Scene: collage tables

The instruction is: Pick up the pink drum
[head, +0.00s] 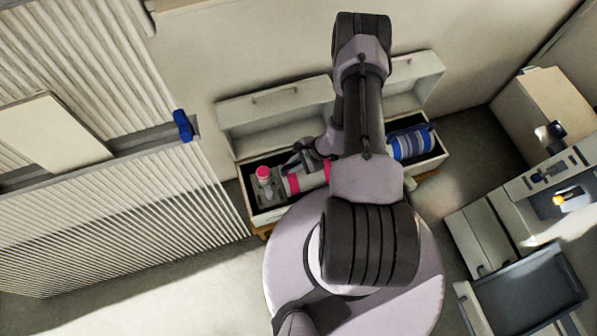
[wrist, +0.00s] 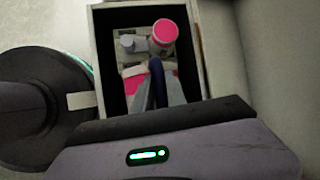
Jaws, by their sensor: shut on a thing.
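The pink drum (head: 308,180), a pale cylinder with pink bands, lies on its side in the open white box. Part of it is hidden behind my arm in the head view. My gripper (head: 302,160) is over the box at the drum. In the wrist view my gripper's fingers (wrist: 157,82) are close together, with the drum's pink band (wrist: 134,82) right beside and under them. The fingers are shut on the drum, and their contact is partly hidden. The drum appears to be still inside the box.
A grey piece with a pink cap (head: 263,174) stands at the box's left end, close to the drum. A blue striped cylinder (head: 411,144) lies at the right end. The white box (head: 262,219) has a dark inside and raised lids (head: 275,103) behind. Cabinets stand at right.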

